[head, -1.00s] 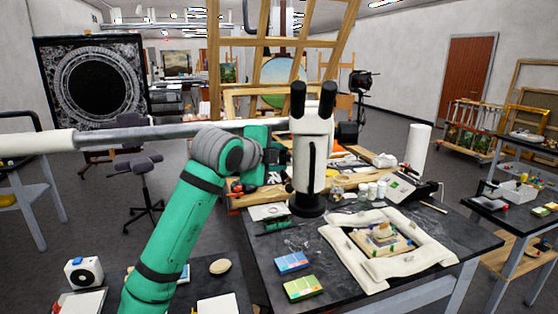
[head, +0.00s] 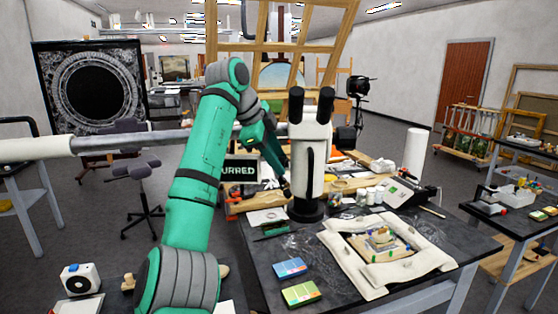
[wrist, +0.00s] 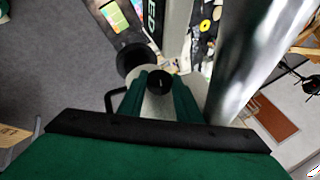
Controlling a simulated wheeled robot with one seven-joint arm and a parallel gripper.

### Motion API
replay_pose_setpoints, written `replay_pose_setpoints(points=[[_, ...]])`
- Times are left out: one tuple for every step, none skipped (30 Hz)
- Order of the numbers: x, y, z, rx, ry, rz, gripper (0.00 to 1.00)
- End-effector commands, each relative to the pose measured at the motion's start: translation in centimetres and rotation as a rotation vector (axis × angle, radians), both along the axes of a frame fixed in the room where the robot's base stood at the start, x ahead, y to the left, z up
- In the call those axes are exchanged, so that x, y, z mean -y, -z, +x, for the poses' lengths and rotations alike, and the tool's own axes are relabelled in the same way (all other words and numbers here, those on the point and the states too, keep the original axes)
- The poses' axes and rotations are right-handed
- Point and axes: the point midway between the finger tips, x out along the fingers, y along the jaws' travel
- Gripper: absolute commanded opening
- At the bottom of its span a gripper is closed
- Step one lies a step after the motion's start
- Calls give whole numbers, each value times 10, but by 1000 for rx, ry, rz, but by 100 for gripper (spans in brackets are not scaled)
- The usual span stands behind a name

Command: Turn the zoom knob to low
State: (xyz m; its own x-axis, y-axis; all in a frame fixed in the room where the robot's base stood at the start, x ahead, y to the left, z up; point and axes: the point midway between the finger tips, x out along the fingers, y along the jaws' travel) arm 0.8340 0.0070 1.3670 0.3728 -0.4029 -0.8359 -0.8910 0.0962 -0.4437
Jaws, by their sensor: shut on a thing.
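The white microscope (head: 313,165) with black eyepieces stands on the dark bench. My gripper (head: 284,186) is low at its left side in the head view. In the wrist view, my two green fingers (wrist: 161,92) are closed around a small round black knob (wrist: 154,80) on the microscope's white body (wrist: 157,106). I take this to be the zoom knob; its markings are too small to read. In the head view the knob cannot be made out clearly. A dark sign (head: 240,168) shows the letters "URRED" left of the microscope, partly covered by my arm.
A white padded frame (head: 385,285) holding a small fragment (head: 381,241) lies right of the microscope. Blue (head: 289,268) and green (head: 300,293) boxes lie in front. A grey device (head: 403,193) and small jars stand behind right. A horizontal pole (head: 130,140) crosses behind my arm.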

Motion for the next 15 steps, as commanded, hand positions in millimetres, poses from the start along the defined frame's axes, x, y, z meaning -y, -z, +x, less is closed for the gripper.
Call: replay_pose_setpoints(points=[[0, 0, 1, -19, -1, 1, 8], [0, 0, 1, -29, -2, 0, 8], [0, 0, 1, -41, 0, 2, 8], [0, 0, 1, -50, -1, 2, 8], [0, 0, 1, -57, 1, 2, 8], [0, 0, 1, -67, 1, 2, 8], [1, 0, 1, -73, 0, 2, 8], [1, 0, 2, -79, 1, 2, 8], [3, 0, 2, -86, 2, 3, 8], [3, 0, 2, -91, 1, 4, 8], [3, 0, 2, -95, 1, 4, 8], [2, 0, 2, -100, 1, 4, 8], [2, 0, 2, -102, 2, 5, 8], [2, 0, 2, -105, 1, 5, 8], [2, 0, 2, -107, 2, 5, 8]])
